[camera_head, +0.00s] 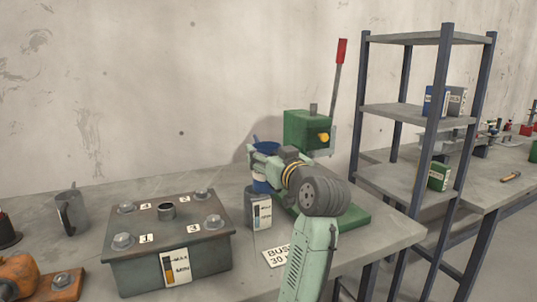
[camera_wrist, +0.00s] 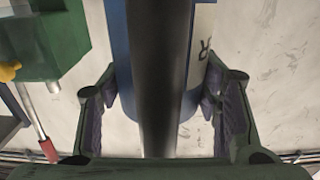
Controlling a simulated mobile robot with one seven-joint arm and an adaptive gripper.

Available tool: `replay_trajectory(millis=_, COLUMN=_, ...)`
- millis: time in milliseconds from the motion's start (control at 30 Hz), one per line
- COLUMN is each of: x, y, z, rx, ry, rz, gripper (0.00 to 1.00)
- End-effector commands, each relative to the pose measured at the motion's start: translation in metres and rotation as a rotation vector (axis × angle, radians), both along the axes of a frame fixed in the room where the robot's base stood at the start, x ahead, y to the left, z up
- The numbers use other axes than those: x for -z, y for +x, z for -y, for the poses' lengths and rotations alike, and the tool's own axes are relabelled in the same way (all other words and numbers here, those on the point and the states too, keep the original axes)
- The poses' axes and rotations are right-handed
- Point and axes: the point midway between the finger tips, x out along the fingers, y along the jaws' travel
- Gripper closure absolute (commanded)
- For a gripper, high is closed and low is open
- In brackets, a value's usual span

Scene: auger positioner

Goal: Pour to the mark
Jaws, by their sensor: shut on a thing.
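My gripper (camera_head: 263,163) is shut on a blue container (camera_head: 265,147), with a finger on each side. In the wrist view the container (camera_wrist: 122,70) stands between the fingers, and a dark upright bar covers its middle. A grey reservoir (camera_head: 251,207) with a level window stands just below the held container. I cannot tell whether they touch. At the front left is a dark grey box (camera_head: 130,276) with a filler neck (camera_head: 167,210), numbered bolts and a MAX/MIN gauge (camera_head: 175,268). Amber shows low in the gauge. A grey jug (camera_head: 72,211) stands behind it to the left.
A green machine (camera_head: 308,131) with a red-handled lever (camera_head: 341,52) stands behind my gripper. A white label card (camera_head: 277,256) lies near the front edge. An orange tool (camera_head: 18,275) is at the far left. A shelf (camera_head: 410,111) stands right of the bench.

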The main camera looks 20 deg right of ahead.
Motion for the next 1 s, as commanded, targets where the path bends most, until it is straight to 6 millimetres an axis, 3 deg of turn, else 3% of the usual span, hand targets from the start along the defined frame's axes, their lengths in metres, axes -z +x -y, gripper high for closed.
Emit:
replay_trajectory(millis=67, x=-0.004, y=-0.001, z=0.000, rx=0.003, ry=0.000, rz=0.004, gripper=0.85)
replay_trajectory(millis=267, x=0.010, y=-0.001, z=0.000, rx=0.004, ry=0.001, rz=0.003, gripper=0.85)
replay_trajectory(millis=700, x=0.052, y=-0.001, z=0.000, rx=0.004, ry=0.000, rz=0.003, gripper=0.85)
replay_trajectory(millis=767, x=0.045, y=-0.001, z=0.001, rx=0.004, ry=-0.002, rz=-0.020, gripper=0.85)
replay_trajectory(millis=1000, x=0.057, y=-0.002, z=0.001, rx=0.004, ry=-0.003, rz=-0.092, gripper=0.85)
